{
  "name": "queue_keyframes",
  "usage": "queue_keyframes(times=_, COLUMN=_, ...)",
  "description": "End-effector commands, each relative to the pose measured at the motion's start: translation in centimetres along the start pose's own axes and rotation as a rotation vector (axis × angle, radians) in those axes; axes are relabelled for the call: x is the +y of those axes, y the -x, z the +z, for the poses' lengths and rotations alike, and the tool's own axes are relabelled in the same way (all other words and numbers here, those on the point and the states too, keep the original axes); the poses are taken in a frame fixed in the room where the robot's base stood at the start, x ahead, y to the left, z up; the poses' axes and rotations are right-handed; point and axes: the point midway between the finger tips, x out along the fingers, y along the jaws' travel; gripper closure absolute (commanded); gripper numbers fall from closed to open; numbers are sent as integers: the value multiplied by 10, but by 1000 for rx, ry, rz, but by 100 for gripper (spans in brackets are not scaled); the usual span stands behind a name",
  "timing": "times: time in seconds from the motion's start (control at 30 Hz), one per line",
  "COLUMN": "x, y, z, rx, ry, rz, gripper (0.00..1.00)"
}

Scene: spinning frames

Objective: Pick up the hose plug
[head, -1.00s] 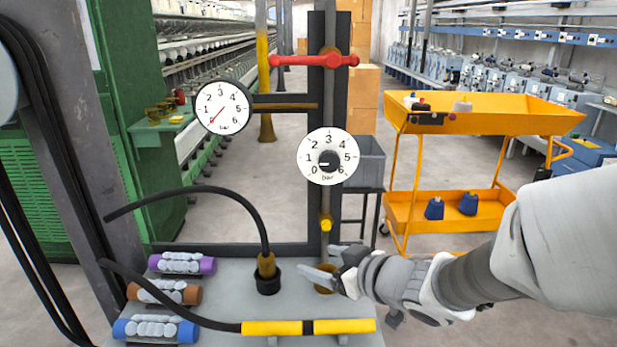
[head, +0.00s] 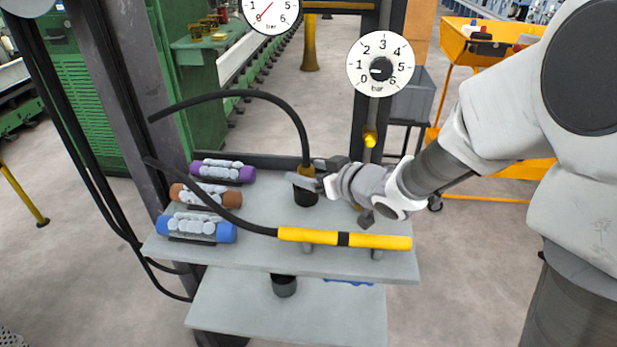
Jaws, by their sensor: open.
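The hose plug (head: 306,171) is a brass-coloured fitting at the end of a black hose (head: 262,96) that arches up and over to the left. It stands upright in a black round socket (head: 305,196) on the grey shelf (head: 290,258). My gripper (head: 316,173) is open and reaches in from the right, its fingertips at the plug's height. The fingers overlap the plug's right side in the head view. I cannot tell whether they touch it or straddle it.
A yellow wand (head: 345,239) on a second black hose lies along the shelf's front. Purple (head: 238,174), brown (head: 178,192) and blue (head: 222,231) rollers sit at left. A round dial (head: 380,64) hangs on the post behind. A lower shelf (head: 330,315) is below.

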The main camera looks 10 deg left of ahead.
Motion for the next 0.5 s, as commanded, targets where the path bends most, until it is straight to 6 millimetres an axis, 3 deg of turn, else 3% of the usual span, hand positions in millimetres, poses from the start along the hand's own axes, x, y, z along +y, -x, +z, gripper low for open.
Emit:
queue_keyframes(times=0.3, x=3, y=-43, z=4, rx=-1, ry=-1, rz=-2, gripper=21)
queue_keyframes(times=0.5, x=4, y=-51, z=2, rx=0, ry=0, rz=-1, gripper=21)
